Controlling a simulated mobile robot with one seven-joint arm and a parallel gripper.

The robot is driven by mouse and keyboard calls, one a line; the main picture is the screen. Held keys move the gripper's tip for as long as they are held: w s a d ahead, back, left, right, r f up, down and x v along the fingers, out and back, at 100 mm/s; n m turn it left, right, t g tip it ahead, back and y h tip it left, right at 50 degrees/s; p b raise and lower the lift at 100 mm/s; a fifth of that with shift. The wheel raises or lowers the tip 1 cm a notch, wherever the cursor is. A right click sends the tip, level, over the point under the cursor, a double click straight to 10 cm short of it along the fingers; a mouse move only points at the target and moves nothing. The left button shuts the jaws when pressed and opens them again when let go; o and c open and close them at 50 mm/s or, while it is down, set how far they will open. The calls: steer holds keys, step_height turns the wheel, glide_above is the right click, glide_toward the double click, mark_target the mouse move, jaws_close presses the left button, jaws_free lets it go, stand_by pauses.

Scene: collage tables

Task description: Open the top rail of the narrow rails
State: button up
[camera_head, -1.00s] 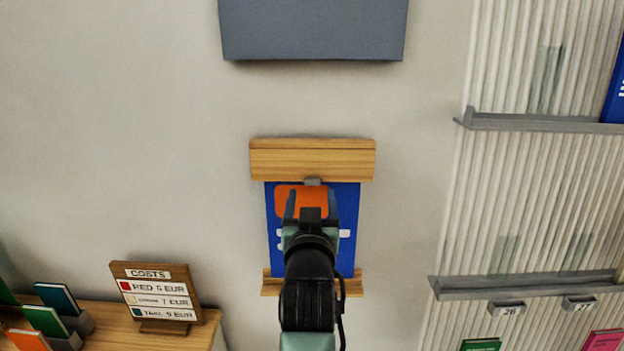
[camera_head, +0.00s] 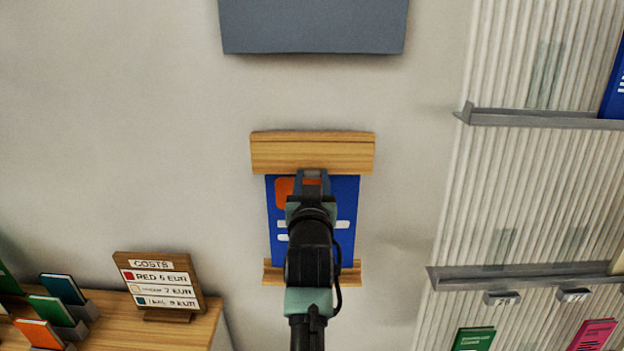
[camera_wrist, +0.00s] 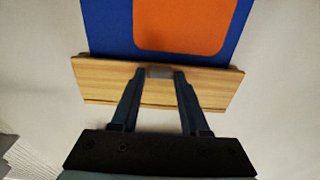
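The narrow wooden rails hold a blue poster (camera_head: 342,240) with an orange patch on the wall. The top rail (camera_head: 270,155) is a wide wooden bar across the poster's upper edge. In the wrist view the top rail (camera_wrist: 105,88) appears below the poster, with a small grey tab (camera_wrist: 160,72) at its edge. My gripper (camera_head: 312,174) is at the top rail's lower edge. The bottom rail (camera_head: 274,275) is partly behind my arm.
A grey panel (camera_head: 312,28) hangs above the rails. A cost sign (camera_head: 160,283) and several small books stand on a wooden table (camera_head: 200,330) at lower left. Ribbed shelving (camera_head: 500,200) with grey ledges is at right. The wall beside the rails is clear.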

jaws_close()
stand_by(1.1)
